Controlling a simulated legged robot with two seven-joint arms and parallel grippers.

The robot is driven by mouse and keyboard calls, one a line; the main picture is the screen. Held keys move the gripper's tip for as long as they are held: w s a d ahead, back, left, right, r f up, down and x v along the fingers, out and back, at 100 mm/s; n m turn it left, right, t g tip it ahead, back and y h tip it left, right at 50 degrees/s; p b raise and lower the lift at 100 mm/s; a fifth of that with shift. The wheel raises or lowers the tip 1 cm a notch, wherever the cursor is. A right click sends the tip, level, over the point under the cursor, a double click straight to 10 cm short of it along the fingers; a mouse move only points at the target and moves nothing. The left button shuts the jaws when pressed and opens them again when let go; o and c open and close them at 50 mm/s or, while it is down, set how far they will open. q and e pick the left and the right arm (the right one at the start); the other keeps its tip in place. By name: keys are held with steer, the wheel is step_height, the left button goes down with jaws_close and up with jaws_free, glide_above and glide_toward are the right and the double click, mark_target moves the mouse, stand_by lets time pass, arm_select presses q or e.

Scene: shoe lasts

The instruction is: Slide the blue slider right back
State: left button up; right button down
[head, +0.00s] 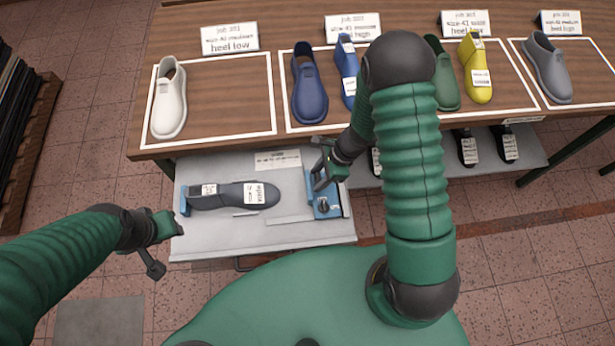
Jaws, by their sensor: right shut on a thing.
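The blue slider (325,206) stands at the right end of a grey measuring board (230,240) under the table's front edge. My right gripper (319,184) is at the slider's upper left part and is shut on it; the fingers hide part of it. A dark grey shoe last (235,196) with white labels lies on its side on the board, its toe toward the slider and a gap between them. A small blue stop (184,202) is at the last's left end. My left gripper (160,250) is empty, left of the board; its jaws look spread.
More dark lasts stand on a lower shelf (535,145) at right. Dark sheets are stacked at far left.

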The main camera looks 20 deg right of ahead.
steer(key=shift+d, duration=0.35)
steer(key=c, duration=1.2)
jaws_free()
steer(key=o, duration=0.4)
steer(key=shift+s+d, duration=0.15)
steer(key=shift+d, duration=0.1)
steer(key=shift+o, duration=0.2)
steer(key=shift+d, duration=0.2)
steer(key=shift+r, duration=0.1)
arm_select(q)
step_height(320, 180, up, 2)
steer(key=shift+d+r+p, duration=0.15)
steer(key=shift+p, duration=0.9)
arm_select(e)
steer(key=v, duration=1.6)
steer(key=shift+d+r, duration=0.2)
arm_select(q)
steer(key=shift+a, duration=0.2)
arm_select(e)
steer(key=shift+a, duration=0.1)
